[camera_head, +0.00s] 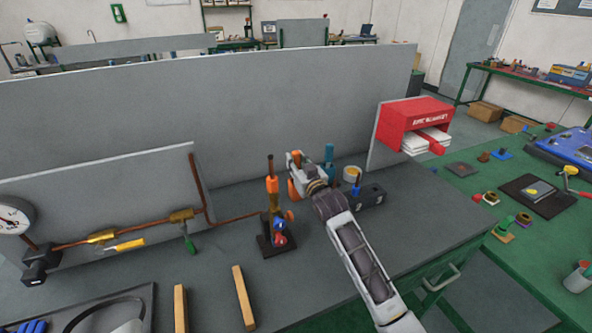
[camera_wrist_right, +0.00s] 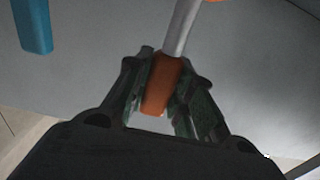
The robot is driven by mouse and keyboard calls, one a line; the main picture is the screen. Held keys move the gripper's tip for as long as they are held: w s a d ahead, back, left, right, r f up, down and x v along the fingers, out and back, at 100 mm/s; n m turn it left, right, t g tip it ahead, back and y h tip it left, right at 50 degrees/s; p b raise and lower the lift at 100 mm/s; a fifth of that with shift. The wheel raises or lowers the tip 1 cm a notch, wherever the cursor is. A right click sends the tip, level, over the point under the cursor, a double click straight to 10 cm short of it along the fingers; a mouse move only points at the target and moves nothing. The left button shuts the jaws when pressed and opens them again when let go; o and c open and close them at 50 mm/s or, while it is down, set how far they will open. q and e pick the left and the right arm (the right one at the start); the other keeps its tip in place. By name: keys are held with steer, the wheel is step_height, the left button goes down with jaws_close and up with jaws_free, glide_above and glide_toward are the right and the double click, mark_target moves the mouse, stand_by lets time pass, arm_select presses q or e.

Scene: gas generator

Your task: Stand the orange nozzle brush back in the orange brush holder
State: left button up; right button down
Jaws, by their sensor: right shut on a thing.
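My right gripper (camera_wrist_right: 162,95) is shut on the orange handle of the nozzle brush (camera_wrist_right: 161,84). A grey shaft runs from the handle to the top edge of the right wrist view, where small orange parts show; I cannot tell whether they belong to the brush or the holder. In the head view my right gripper (camera_head: 298,178) is above the bench beside the torch stand, with orange patches close around it. The orange brush holder cannot be made out with certainty there; the gripper and arm hide part of that area. My left gripper is not in view.
A black stand with an orange-handled torch (camera_head: 272,186) is left of my right gripper. A blue upright piece (camera_head: 329,154), a yellow-topped cup (camera_head: 352,174) and a black block (camera_head: 373,195) are to its right. A grey panel (camera_head: 230,105) rises behind.

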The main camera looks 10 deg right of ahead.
steer(key=shift+f, duration=0.65)
steer(key=shift+f+p, duration=0.3)
steer(key=shift+f, duration=0.4)
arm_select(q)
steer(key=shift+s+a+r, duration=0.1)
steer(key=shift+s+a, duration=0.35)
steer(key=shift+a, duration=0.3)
arm_select(e)
steer(key=shift+f, duration=0.15)
steer(key=c, duration=1.3)
jaws_free()
steer(key=shift+o, duration=0.3)
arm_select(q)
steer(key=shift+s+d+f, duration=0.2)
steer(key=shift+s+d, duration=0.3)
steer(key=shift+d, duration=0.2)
